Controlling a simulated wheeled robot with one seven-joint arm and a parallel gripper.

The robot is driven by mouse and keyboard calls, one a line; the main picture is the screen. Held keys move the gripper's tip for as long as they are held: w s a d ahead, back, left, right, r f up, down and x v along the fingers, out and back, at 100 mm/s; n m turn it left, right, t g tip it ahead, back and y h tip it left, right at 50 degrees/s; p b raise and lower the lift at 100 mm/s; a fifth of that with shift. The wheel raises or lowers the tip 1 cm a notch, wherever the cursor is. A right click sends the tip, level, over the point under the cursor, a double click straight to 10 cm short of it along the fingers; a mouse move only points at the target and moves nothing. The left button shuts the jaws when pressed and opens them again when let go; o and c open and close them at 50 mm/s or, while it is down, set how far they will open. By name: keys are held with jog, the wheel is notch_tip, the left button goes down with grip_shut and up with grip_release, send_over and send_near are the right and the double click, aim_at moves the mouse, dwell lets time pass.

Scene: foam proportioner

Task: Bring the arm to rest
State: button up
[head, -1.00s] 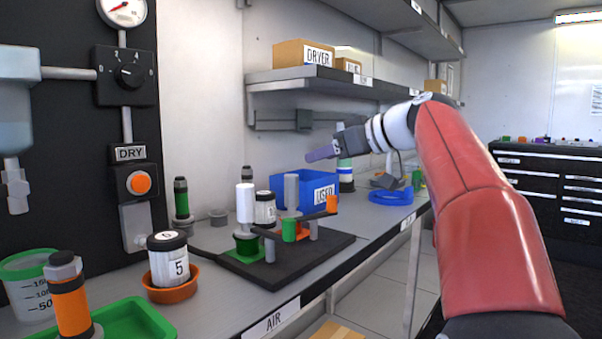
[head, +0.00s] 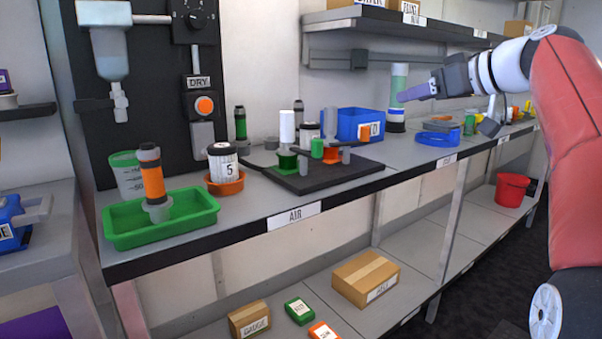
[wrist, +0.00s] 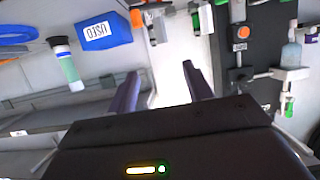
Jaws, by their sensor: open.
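My gripper (head: 408,95) is held up in the air in front of the wall at the right of the head view, above the bench. Its fingers point left. In the wrist view my gripper (wrist: 160,92) shows two dark purple fingers apart with nothing between them. My red and white arm reaches in from the right edge of the head view. Nothing touches the fingers in either view.
The bench (head: 240,238) carries a green tray (head: 165,225) with an orange-banded cylinder, a jar marked 5 (head: 223,162), a black fixture plate (head: 325,175) and a blue bin (head: 345,122). A shelf (head: 400,24) hangs above. A red bucket (head: 511,190) stands below.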

jog(key=s+a+f+m+g+h, duration=0.2)
jog(key=s+a+f+m, duration=0.1)
jog(key=s+a+f, duration=0.4)
jog(key=s+f+m+g+h, duration=0.2)
jog(key=s+f+h, duration=0.1)
jog(key=s+f, duration=0.8)
jog(key=s+f+m+g+h, duration=0.1)
jog(key=s+f+m+h, duration=0.1)
jog(key=s+f, duration=0.9)
notch_tip(320, 180, down, 8)
jog(key=shift+s+d+g+h, duration=0.15)
jog(key=shift+s+g+h, duration=0.2)
jog(key=shift+h, duration=0.25)
